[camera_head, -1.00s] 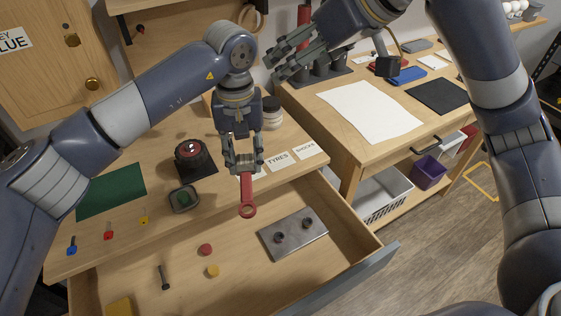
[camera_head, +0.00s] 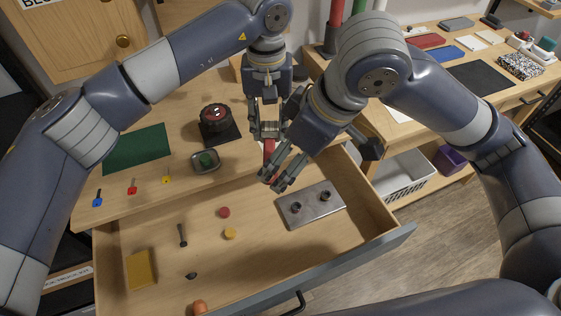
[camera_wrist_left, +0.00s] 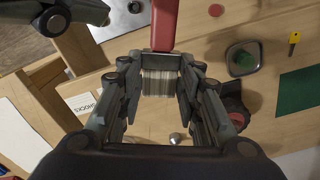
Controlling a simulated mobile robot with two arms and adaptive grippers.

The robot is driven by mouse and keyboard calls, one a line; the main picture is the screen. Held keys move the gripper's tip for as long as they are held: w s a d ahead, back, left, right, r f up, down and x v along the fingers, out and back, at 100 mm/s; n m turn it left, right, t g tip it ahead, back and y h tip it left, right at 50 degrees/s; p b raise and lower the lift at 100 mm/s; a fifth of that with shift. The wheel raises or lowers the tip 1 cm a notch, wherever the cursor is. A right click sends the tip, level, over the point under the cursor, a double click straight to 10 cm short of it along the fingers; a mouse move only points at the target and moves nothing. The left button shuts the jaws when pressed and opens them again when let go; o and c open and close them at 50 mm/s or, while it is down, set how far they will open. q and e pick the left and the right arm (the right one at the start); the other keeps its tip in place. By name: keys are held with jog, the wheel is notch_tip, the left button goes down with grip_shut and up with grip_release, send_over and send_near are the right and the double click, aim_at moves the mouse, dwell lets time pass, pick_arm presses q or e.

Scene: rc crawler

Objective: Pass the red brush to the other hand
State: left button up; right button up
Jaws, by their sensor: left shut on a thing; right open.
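The red brush (camera_head: 268,149) hangs handle-down from my left gripper (camera_head: 265,131), above the open drawer's back edge. In the left wrist view, the fingers of my left gripper (camera_wrist_left: 160,90) are shut around its pale bristle end (camera_wrist_left: 160,76), and the red handle (camera_wrist_left: 164,25) points away from the palm. My right gripper (camera_head: 275,178) is open, with its fingers beside the lower handle in the head view. They hide the handle's end there. I cannot tell whether they touch it. Part of the right gripper also shows at the upper left of the wrist view.
The open drawer (camera_head: 160,218) below holds a metal plate (camera_head: 296,218), a yellow block (camera_head: 141,268) and several small parts. On the bench are a green mat (camera_head: 135,150), a small dish (camera_head: 205,169) and a black-and-red round device (camera_head: 215,118). A white basket (camera_head: 405,181) stands right.

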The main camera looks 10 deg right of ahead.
aim_at(276, 172)
jog(key=shift+x, duration=2.25)
grip_shut()
grip_release()
